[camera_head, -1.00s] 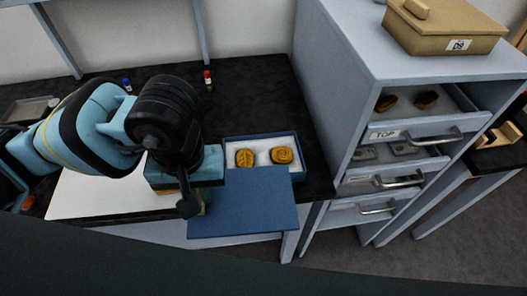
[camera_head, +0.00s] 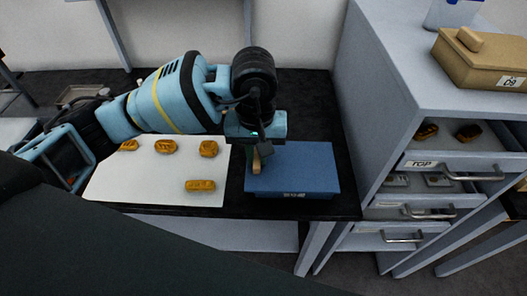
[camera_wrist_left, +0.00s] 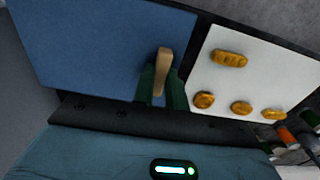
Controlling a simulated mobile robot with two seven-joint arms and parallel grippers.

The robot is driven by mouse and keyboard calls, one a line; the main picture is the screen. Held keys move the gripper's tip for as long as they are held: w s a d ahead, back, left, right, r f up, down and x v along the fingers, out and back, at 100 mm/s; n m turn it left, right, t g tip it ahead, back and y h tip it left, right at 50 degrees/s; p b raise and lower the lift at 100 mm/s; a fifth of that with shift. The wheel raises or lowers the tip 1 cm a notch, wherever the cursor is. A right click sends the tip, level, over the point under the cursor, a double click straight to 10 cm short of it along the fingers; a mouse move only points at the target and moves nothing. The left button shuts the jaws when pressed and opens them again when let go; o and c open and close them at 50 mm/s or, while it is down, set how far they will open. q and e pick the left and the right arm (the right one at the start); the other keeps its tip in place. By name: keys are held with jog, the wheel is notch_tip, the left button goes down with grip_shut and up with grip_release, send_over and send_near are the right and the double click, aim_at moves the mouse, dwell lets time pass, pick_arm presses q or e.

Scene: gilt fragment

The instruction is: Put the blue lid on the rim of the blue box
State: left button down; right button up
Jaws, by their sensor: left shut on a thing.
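The blue lid (camera_head: 300,165) lies flat over the blue box (camera_head: 318,195) on the black bench and covers its opening. Only a thin strip of the box's front, with a pale label, shows below the lid's edge. I cannot tell whether the lid touches the rim all round. My left gripper (camera_head: 258,157) is at the lid's left edge, shut on its wooden tab. In the left wrist view the lid (camera_wrist_left: 90,45) fills the upper left, and the tab (camera_wrist_left: 162,68) stands between the fingers (camera_wrist_left: 161,88). The box's inside is hidden. My right gripper is not in view.
A white mat (camera_head: 140,185) with several gilt pieces (camera_head: 200,185) lies left of the box. A grey drawer cabinet (camera_head: 362,120) stands close on the right, its top drawer (camera_head: 450,165) open. A tan box (camera_head: 480,65) labelled 09 sits on the cabinet.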

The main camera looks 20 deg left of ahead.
pick_arm(q)
jog(key=shift+w+d+f, duration=0.1)
jog(key=shift+w, duration=1.3)
jog(key=shift+w, duration=0.1)
jog(key=shift+w, duration=0.3)
notch_tip(320, 180, down, 3)
jog(key=shift+f+p, duration=0.15)
jog(key=shift+p, duration=0.2)
jog(key=shift+f, duration=0.15)
jog(key=shift+f, duration=0.1)
jog(key=c, duration=1.4)
grip_release()
